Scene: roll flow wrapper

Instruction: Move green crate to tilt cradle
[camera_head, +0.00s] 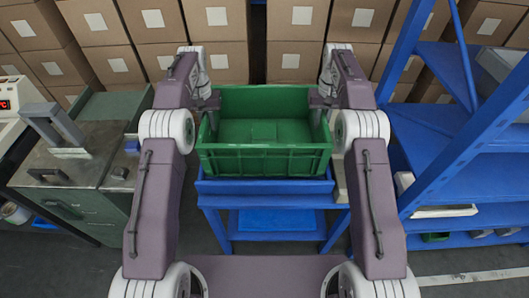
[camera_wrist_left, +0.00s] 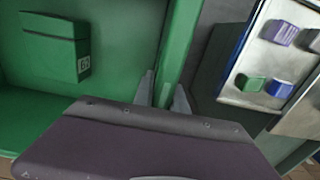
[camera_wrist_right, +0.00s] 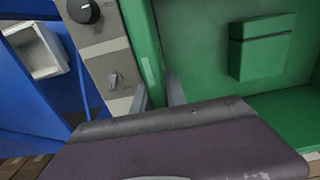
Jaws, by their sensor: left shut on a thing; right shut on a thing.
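The green crate (camera_head: 265,162) is in the middle of the head view, upright, above a blue stand (camera_head: 265,200). I cannot tell whether it rests on the stand or hangs just over it, or whether this stand is the tilt cradle. My left gripper (camera_head: 211,104) is shut on the crate's left wall, which shows between its fingers (camera_wrist_left: 164,92) in the left wrist view. My right gripper (camera_head: 322,103) is shut on the right wall, seen in the right wrist view (camera_wrist_right: 158,92). A green block-like shape (camera_wrist_right: 260,48) shows inside the crate.
Cardboard boxes (camera_head: 295,62) are stacked behind. A blue shelf rack (camera_head: 455,155) stands close on the right. A grey-green machine bench (camera_head: 85,170) stands on the left. A grey panel with a black knob (camera_wrist_right: 83,10) is beside the crate's right side.

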